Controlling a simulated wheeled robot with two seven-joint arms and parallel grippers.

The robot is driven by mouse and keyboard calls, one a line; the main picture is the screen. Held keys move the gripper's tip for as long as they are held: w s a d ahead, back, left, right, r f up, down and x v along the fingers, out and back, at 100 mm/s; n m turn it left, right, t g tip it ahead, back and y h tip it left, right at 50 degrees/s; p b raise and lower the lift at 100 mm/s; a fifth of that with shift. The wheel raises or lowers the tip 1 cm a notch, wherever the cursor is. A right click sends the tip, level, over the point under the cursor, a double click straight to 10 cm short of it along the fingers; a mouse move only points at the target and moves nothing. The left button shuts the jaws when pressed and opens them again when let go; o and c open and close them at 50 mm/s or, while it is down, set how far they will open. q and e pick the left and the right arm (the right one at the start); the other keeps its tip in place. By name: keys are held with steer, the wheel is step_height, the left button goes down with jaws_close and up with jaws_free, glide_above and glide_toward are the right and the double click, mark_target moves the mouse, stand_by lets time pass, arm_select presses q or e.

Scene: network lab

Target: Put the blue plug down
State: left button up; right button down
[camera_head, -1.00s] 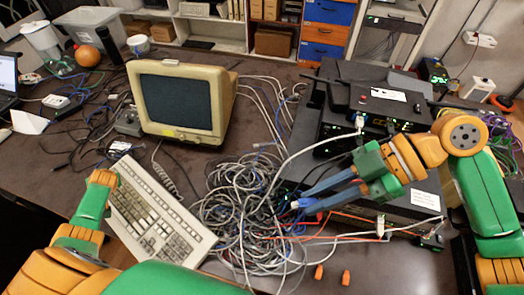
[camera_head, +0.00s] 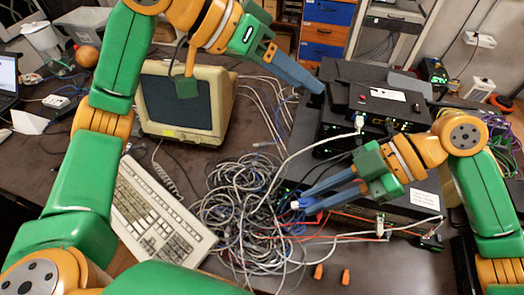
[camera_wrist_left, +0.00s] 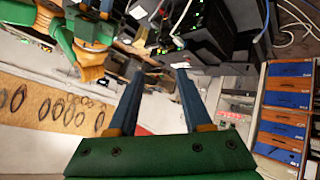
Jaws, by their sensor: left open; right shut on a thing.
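My right gripper (camera_head: 305,199) is low over the right edge of the cable tangle, its two blue-grey fingers pointing left. My left gripper (camera_head: 317,86) is up high, over the back left corner of the stacked network devices. It is open and empty, and its fingers also show apart in the left wrist view (camera_wrist_left: 160,76).
A tangle of grey and blue cables (camera_head: 235,205) covers the middle of the table, beside a keyboard (camera_head: 155,215) and an old monitor (camera_head: 165,105). Black network devices (camera_head: 385,105) stand at the right. Two orange pieces (camera_head: 319,271) lie at the front edge.

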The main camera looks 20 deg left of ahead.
arm_select(q)
steer(key=s+d+m+g+y, duration=0.1)
steer(key=s+d+m, duration=0.15)
steer(key=s, duration=0.35)
steer(key=m+g+y, duration=0.2)
steer(key=m+y, duration=0.2)
glide_toward(296, 205)
arm_select(e)
steer(key=shift+s, duration=0.15)
arm_select(q)
steer(key=x, duration=0.7)
steer(key=shift+f, duration=0.15)
jaws_close()
arm_select(e)
steer(key=c, duration=0.8)
jaws_free()
steer(key=shift+o, duration=0.2)
steer(key=shift+r, duration=0.1)
